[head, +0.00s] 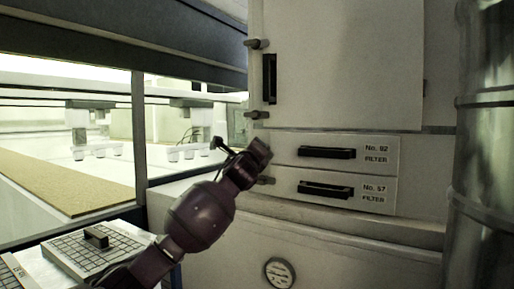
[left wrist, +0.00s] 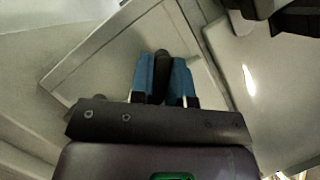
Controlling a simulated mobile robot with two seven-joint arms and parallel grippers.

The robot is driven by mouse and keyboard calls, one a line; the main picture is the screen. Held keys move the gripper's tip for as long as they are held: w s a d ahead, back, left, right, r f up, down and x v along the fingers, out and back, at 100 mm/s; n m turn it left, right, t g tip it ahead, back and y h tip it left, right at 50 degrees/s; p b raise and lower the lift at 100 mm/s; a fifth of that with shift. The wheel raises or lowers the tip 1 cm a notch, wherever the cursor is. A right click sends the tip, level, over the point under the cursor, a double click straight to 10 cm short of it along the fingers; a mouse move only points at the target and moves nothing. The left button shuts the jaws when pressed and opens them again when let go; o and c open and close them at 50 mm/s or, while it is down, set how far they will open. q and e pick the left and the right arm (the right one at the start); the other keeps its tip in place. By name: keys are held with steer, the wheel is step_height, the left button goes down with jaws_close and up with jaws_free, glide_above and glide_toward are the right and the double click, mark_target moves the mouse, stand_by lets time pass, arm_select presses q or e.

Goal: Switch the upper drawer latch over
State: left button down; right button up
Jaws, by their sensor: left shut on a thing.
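The upper drawer (head: 288,143), labelled No. 92 FILTER, sits in the pale cabinet with a black handle (head: 326,153). My left gripper (head: 262,150) is at the left end of this drawer's front and covers its latch in the head view. In the left wrist view my left gripper's blue fingers (left wrist: 162,82) are shut on a dark lever, the upper drawer latch (left wrist: 161,62). Which way the latch is turned cannot be told. The lower drawer (head: 290,187), labelled No. 57 FILTER, has its own small latch (head: 265,181) at its left end. Both drawers look closed.
A large cabinet door (head: 345,65) with a dark handle and knobs is above the drawers. A round gauge (head: 279,273) is below. A metal cylinder (head: 488,130) stands at the right. A keyboard-like panel (head: 95,250) and a glazed tunnel with a tan belt (head: 60,180) are at left.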

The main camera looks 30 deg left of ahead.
arm_select(q)
steer(key=n+g, duration=0.1)
steer(key=n, duration=0.1)
steer(key=n+y, duration=0.1)
steer(key=n, duration=0.2)
steer(key=shift+g, duration=0.4)
steer(key=shift+n+g, duration=0.8)
steer(key=shift+n, duration=1.3)
steer(key=c, duration=1.1)
jaws_free()
steer(key=shift+s, duration=0.1)
steer(key=b+v, duration=0.2)
steer(key=v, duration=0.8)
steer(key=shift+s+d+b, duration=0.15)
steer(key=shift+s+b, duration=0.15)
